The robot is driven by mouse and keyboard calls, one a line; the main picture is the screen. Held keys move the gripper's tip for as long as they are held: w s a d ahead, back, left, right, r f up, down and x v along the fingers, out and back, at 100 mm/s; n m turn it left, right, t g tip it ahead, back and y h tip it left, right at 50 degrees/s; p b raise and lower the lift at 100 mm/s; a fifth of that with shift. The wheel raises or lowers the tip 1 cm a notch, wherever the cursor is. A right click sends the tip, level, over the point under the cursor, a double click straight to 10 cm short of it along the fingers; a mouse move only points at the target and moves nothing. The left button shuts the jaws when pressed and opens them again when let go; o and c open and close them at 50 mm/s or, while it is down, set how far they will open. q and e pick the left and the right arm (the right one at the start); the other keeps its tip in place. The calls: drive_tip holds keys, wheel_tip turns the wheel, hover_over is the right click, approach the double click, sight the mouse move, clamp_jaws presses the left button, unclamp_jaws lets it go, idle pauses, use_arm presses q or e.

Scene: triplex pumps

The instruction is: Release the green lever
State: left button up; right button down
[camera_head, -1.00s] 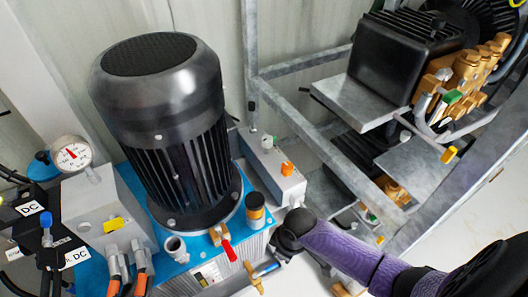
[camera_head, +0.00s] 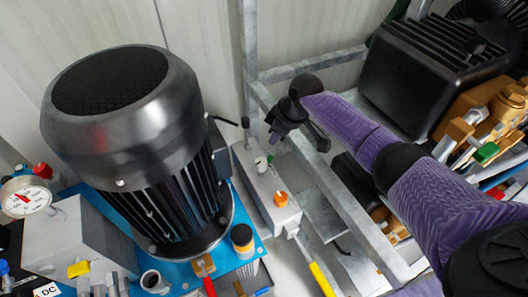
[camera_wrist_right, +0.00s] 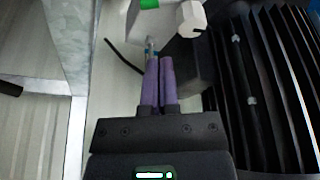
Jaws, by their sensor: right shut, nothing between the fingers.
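A small green part (camera_head: 270,158), too small to make out as a lever, shows on top of the narrow grey block (camera_head: 252,185) beside the motor. In the right wrist view a green part (camera_wrist_right: 149,3) is cut off by the top edge. Another green part (camera_head: 486,152) sits on the brass pump at the right. My right gripper (camera_head: 283,135) is over the grey block, near its small green part. In the wrist view its two purple fingers (camera_wrist_right: 160,62) are together and empty, with their tips below the green part. Contact cannot be told. My left gripper is out of view.
A large black motor (camera_head: 130,130) stands left of the grey block. An orange knob (camera_head: 281,198) and a yellow-handled lever (camera_head: 322,280) are at the block's near end. A galvanized frame (camera_head: 345,205) runs close on the right. A pale wall is behind.

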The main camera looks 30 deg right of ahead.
use_arm(q)
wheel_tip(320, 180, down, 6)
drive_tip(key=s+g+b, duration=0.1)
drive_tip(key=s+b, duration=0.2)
drive_tip(key=b, duration=0.4)
use_arm(e)
drive_tip(key=x, duration=0.9)
drive_tip(key=shift+s+d+f, duration=0.1)
drive_tip(key=shift+s, duration=0.05)
drive_tip(key=shift+w+a+f+b, duration=0.2)
drive_tip(key=shift+w+f+b, duration=0.15)
drive_tip(key=shift+f+b, duration=0.15)
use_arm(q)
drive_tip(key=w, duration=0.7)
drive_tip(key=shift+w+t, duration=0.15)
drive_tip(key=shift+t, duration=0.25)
use_arm(e)
drive_tip(key=shift+r, duration=0.1)
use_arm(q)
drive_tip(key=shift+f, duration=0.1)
